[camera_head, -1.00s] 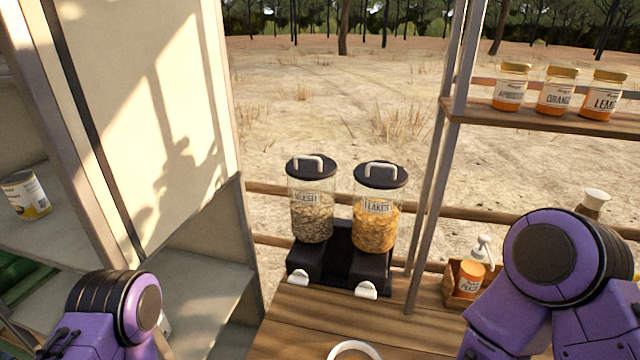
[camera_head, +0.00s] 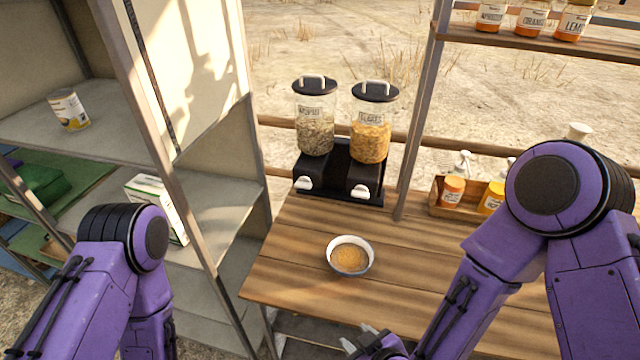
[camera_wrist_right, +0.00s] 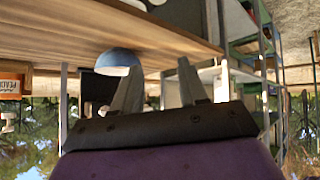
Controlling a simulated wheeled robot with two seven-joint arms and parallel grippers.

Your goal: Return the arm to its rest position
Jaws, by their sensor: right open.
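My right arm comes in from the right, and its gripper (camera_head: 370,342) shows at the bottom edge of the head view, in front of and below the table's front edge. In the right wrist view the two fingers (camera_wrist_right: 158,88) stand apart with nothing between them. A bowl (camera_head: 350,270) with golden flakes in it stands on the wooden table, apart from the gripper; its blue outside shows in the right wrist view (camera_wrist_right: 117,60), which looks upside down. My left arm shows at the left of the head view, but its gripper is out of view.
A cereal dispenser (camera_head: 340,178) with two filled jars stands at the table's back. A wooden caddy (camera_head: 440,209) with bottles is right of it. A shelf unit (camera_head: 215,235) stands left of the table (camera_head: 420,270). The table around the bowl is clear.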

